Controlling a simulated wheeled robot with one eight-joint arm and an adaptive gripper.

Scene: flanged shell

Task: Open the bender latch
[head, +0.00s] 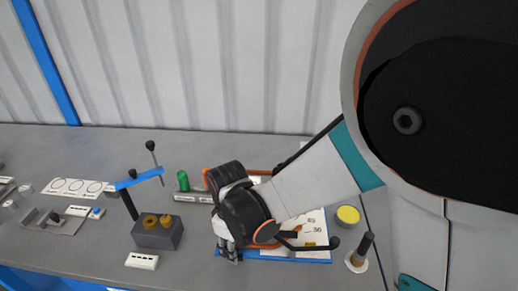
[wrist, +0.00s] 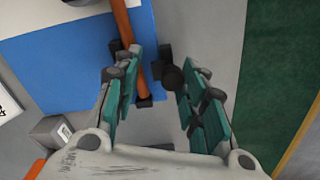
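A bender with a blue base plate (head: 300,259) stands on the workbench, mostly hidden behind my arm in the head view; the blue plate (wrist: 75,60) fills the upper left of the wrist view. A small dark knob (wrist: 171,76) shows between the fingertips, closer to the right finger. Whether it is the latch I cannot tell. My gripper (wrist: 158,85) is open, its teal-padded fingers apart and pointing down; it also shows in the head view (head: 229,256). I cannot tell whether a finger touches the bar.
A black-knobbed lever (head: 334,243) sticks out on the right, near a yellow-topped can (head: 347,216) and a dark upright handle (head: 363,246). A grey block with brass rings (head: 158,232) and a blue-armed press (head: 138,179) stand left. A green cylinder (head: 183,180) is behind.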

